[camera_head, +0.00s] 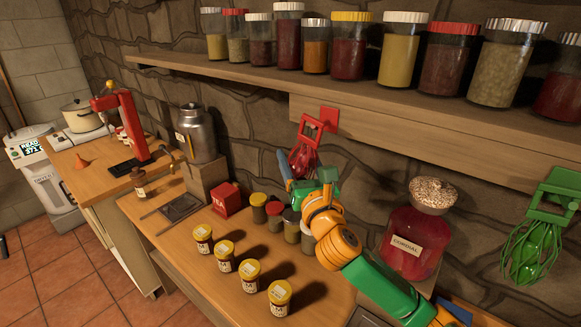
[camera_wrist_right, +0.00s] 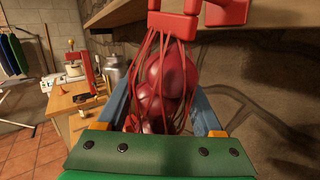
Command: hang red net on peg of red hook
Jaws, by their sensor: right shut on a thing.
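The red net (camera_head: 303,158) holds dark red round things and hangs below a squared red frame. It also fills the middle of the right wrist view (camera_wrist_right: 165,85), between my blue fingers. My right gripper (camera_head: 304,172) is shut on the red net. The red hook (camera_head: 328,118) is fixed to the wooden board under the shelf. The top of the net's frame is right beside it, slightly to its left. The red hook shows at the top edge of the right wrist view (camera_wrist_right: 226,11). I cannot tell whether the frame is around the peg. My left gripper is out of view.
A green net (camera_head: 530,250) hangs at a green hook on the right. A large cordial jar (camera_head: 410,240) stands close to my right arm. Several yellow-lidded jars (camera_head: 250,272) stand on the counter. The shelf above (camera_head: 240,70) holds a row of jars.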

